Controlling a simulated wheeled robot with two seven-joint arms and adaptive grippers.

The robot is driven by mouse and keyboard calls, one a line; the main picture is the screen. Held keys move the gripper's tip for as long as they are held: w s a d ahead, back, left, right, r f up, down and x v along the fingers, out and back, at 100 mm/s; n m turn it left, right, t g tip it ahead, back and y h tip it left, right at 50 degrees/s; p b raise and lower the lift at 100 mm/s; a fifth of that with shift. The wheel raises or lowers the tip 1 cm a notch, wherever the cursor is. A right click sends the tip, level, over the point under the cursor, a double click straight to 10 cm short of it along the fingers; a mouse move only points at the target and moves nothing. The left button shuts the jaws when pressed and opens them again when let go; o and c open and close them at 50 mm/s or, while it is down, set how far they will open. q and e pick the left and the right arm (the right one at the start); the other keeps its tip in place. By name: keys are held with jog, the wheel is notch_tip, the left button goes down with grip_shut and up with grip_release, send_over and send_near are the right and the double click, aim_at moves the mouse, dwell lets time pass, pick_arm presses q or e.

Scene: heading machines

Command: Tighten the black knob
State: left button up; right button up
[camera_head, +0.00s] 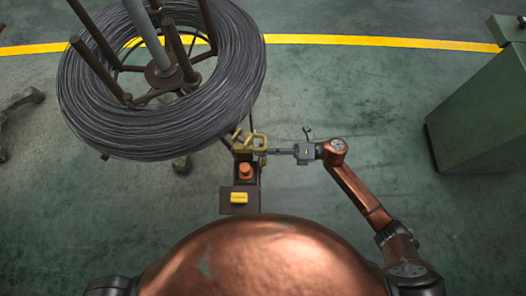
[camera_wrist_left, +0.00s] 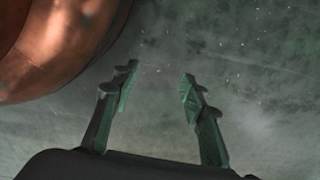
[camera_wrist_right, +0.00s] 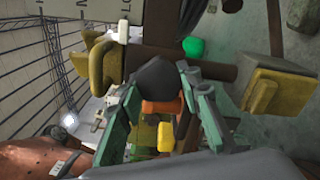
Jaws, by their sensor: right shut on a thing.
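The black knob (camera_wrist_right: 158,74) shows in the right wrist view as a dark rounded piece between the fingertips of my right gripper (camera_wrist_right: 160,92). That gripper is shut on the knob, with one finger on each side. In the head view my right gripper (camera_head: 270,151) reaches in from the right to the yellow-topped fixture beside the wire coil, and the knob cannot be made out there. My left gripper (camera_wrist_left: 158,85) is open and empty above the floor in the left wrist view. It is not visible in the head view.
A large coil of dark wire (camera_head: 90,125) on a brown stand fills the upper left. The fixture carries yellow parts (camera_head: 258,140), an orange piece (camera_head: 245,171) and a yellow block (camera_head: 239,198). A green cabinet (camera_head: 478,110) stands at right. Floor between is clear.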

jog(key=shift+r+m+p, duration=0.15)
jog(key=shift+m+p, duration=0.4)
jog(key=shift+m, duration=0.65)
pick_arm(q)
jog(key=s+f+p, duration=0.1)
jog(key=s+f, duration=0.3)
jog(key=shift+s+a, duration=0.2)
jog(key=shift+s, duration=0.2)
pick_arm(e)
jog(key=shift+m, duration=1.2)
pick_arm(q)
jog(key=shift+f, duration=0.15)
pick_arm(e)
jog(key=o, duration=1.2)
jog(key=shift+c, duration=0.2)
pick_arm(q)
jog(key=shift+s, duration=0.1)
pick_arm(e)
jog(key=d, duration=1.2)
